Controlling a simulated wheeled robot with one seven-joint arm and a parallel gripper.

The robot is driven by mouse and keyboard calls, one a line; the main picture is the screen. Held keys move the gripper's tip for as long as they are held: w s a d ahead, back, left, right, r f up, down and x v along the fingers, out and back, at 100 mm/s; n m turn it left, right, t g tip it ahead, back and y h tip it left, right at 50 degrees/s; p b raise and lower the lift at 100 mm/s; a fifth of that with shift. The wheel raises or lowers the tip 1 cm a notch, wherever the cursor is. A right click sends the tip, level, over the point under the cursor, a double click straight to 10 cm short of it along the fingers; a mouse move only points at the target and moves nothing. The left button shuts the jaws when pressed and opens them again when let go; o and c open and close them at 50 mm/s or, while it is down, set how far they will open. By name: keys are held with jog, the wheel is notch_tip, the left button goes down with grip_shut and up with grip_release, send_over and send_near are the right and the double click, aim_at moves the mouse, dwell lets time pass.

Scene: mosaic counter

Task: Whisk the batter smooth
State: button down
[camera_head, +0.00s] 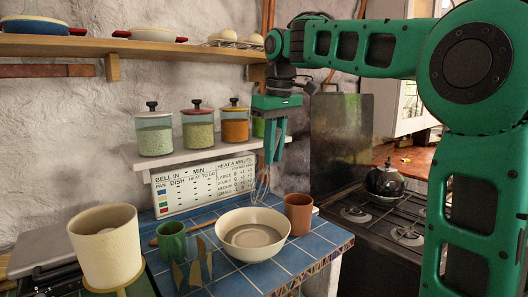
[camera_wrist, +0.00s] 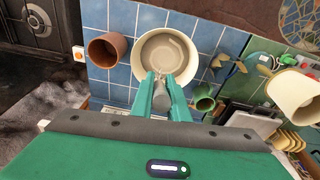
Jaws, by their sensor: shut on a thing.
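My gripper (camera_head: 273,158) points down above the blue tiled counter, shut on a whisk (camera_head: 262,187) whose wire loops hang downward. In the wrist view my gripper (camera_wrist: 163,80) is closed around the whisk's grey handle (camera_wrist: 162,98). A cream bowl (camera_head: 251,252) stands upright below, with beige-grey batter (camera_head: 252,235) in it. The bowl (camera_wrist: 204,60) also shows in the wrist view, just beyond the fingertips. The whisk's loops appear above the bowl's far rim, apart from the batter. The wrist view mostly hides the loops behind the fingers and handle.
A terracotta cup (camera_head: 298,214) stands close right of the bowl, a green mug (camera_head: 172,241) to its left. Brown upright pieces (camera_head: 194,266) stand front left, near a large cream pot (camera_head: 106,247). A shelf with jars (camera_head: 197,129) is behind; a stove with a kettle (camera_head: 385,181) is right.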

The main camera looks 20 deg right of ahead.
notch_tip(320, 180, down, 14)
jog(key=a, duration=0.1)
jog(key=shift+a+r, duration=0.2)
jog(key=shift+a, duration=0.05)
dwell(1.3)
jog(key=shift+w, duration=0.15)
dwell(0.3)
